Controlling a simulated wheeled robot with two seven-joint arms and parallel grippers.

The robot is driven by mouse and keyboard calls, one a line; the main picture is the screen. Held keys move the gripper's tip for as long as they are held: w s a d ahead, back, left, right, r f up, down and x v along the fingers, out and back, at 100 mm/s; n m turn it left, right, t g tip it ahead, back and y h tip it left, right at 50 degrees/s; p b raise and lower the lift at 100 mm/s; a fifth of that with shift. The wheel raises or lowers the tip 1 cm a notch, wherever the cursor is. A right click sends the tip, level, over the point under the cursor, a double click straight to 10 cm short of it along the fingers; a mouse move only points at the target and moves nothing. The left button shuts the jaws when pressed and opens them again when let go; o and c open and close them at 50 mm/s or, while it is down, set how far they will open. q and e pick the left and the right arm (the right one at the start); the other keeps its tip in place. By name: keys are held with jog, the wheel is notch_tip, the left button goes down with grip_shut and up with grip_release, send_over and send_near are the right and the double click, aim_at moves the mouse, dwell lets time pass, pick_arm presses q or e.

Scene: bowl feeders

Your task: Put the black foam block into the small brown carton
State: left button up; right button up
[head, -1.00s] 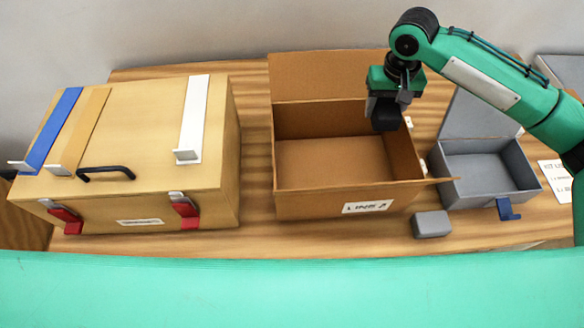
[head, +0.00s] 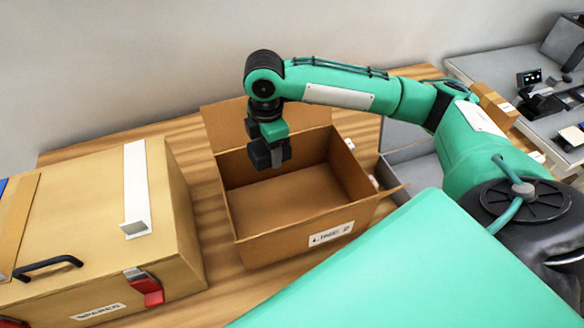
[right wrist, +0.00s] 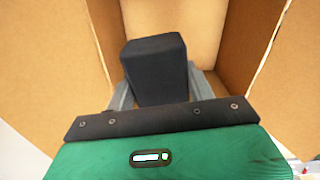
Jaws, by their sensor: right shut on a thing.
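The open brown carton (head: 290,242) stands on the wooden table in the middle of the head view, its flaps up and its floor bare where I can see it. My right gripper (head: 276,157) hangs over the carton's back left part, pointing down. It is shut on the black foam block (head: 259,156). In the right wrist view the block (right wrist: 154,70) sits between the grey fingers, with brown carton walls (right wrist: 65,60) around it. I cannot tell exactly how far the block is above the carton floor. My left gripper is not in view.
A large tan case (head: 95,235) with a white strip (head: 135,185) and red latch (head: 146,288) stands at the left. A grey open box (head: 398,160) is partly hidden behind my right arm. A smaller brown box (head: 493,104) and a grey bench (head: 480,65) are at the right.

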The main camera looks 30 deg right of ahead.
aim_at(293, 210)
jog(key=n, duration=0.2)
jog(key=s+n, duration=0.1)
jog(key=n, duration=0.1)
jog(key=shift+s+d+f, duration=0.1)
jog(key=shift+d, duration=0.3)
jog(key=n, duration=0.2)
jog(key=s+n, duration=0.1)
jog(key=n, duration=0.1)
jog(key=shift+s+d, duration=0.1)
jog(key=shift+d, duration=0.25)
jog(key=f+n, duration=0.3)
jog(key=f, duration=0.3)
jog(key=s+d+f+n, duration=0.1)
jog(key=f+n, duration=0.1)
jog(key=f, duration=0.5)
jog(key=s+f+n, duration=0.1)
jog(key=f+n, duration=0.2)
jog(key=f, duration=0.4)
jog(key=shift+s+d+n+p, duration=0.2)
jog(key=shift+d+n+p, duration=0.1)
jog(key=shift+p, duration=0.1)
jog(key=shift+f, duration=0.1)
jog(key=o, duration=1)
